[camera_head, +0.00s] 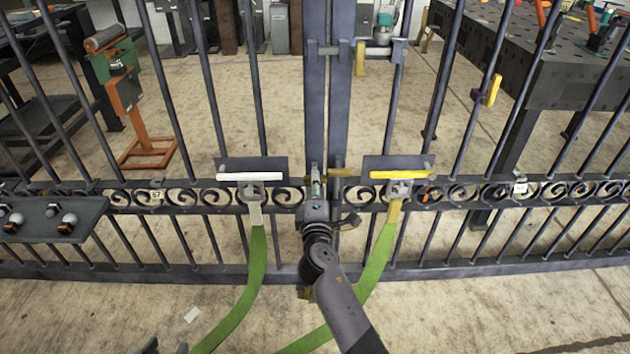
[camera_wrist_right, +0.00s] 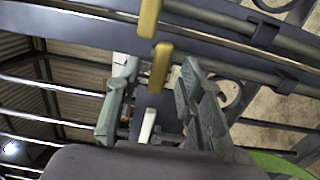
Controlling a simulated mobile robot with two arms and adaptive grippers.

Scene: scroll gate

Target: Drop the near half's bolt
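The gate's two halves meet at dark centre posts (camera_head: 328,90) in the head view. Yellow grips sit low on the posts; one (camera_head: 340,173) shows beside my right gripper (camera_head: 316,188). My right arm reaches up from below to this spot and hides part of the hardware. In the right wrist view my right gripper (camera_wrist_right: 158,98) is open, with a yellow grip (camera_wrist_right: 160,67) between its fingers, a gap showing on the left. A second yellow grip (camera_wrist_right: 149,17) lies beyond, and a white piece (camera_wrist_right: 148,126) shows lower. Dark tips at the head view's bottom left may be my left gripper.
Green straps (camera_head: 251,280) hang from a latch with a white handle (camera_head: 250,177) and one with a yellow handle (camera_head: 398,175), either side of my arm. A latch with a yellow handle (camera_head: 360,57) is higher up. A shelf (camera_head: 50,220) with bolts is at left.

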